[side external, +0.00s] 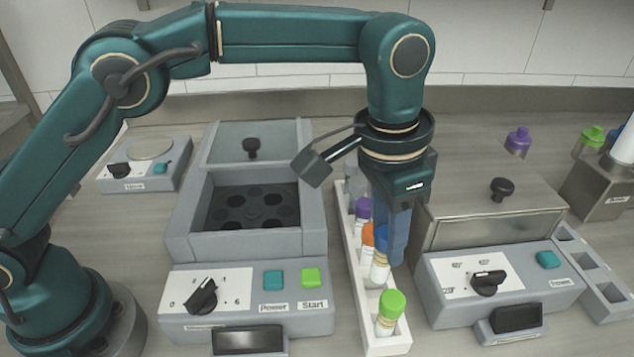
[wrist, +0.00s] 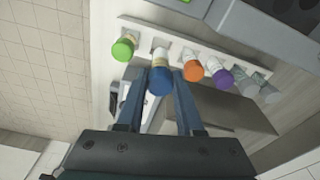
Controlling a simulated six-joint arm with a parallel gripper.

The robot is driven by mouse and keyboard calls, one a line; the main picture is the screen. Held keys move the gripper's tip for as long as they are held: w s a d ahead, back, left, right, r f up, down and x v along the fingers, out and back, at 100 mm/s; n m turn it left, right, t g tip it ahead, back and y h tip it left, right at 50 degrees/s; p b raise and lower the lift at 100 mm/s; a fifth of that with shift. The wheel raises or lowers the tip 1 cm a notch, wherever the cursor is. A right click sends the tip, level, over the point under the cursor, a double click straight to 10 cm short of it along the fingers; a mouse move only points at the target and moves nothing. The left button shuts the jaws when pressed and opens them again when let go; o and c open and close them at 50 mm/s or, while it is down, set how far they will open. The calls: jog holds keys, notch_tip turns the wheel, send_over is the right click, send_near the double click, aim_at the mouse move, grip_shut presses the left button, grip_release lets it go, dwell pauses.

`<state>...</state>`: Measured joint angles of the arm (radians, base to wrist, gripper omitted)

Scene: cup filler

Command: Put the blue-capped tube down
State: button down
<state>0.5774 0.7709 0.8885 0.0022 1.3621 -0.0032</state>
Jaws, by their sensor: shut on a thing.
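The blue-capped tube (wrist: 160,81) is between the two fingers of my gripper (wrist: 161,86), which is shut on it near the cap. In the side view, my gripper (side external: 388,245) points down over the white rack (side external: 396,347), and the tube's pale body (side external: 380,269) shows below the fingers. The tube looks upright, in line with the row, between the green-capped tube (side external: 391,306) and the orange-capped tube (side external: 367,236). I cannot tell whether its lower end is inside a slot or just above it.
A purple-capped tube (side external: 363,208) and pale-capped tubes (wrist: 255,84) stand further back in the rack. A lidded device with round wells (side external: 250,205) is close on the left. A metal-lidded device (side external: 495,225) is close on the right. Purple-capped (side external: 518,140) and green-capped (side external: 592,138) tubes stand at back right.

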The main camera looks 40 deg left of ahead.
aim_at(382, 262)
jog(key=shift+f, duration=2.5)
jog(key=shift+f, duration=0.15)
jog(key=c, duration=0.5)
grip_release()
jog(key=shift+c, duration=0.2)
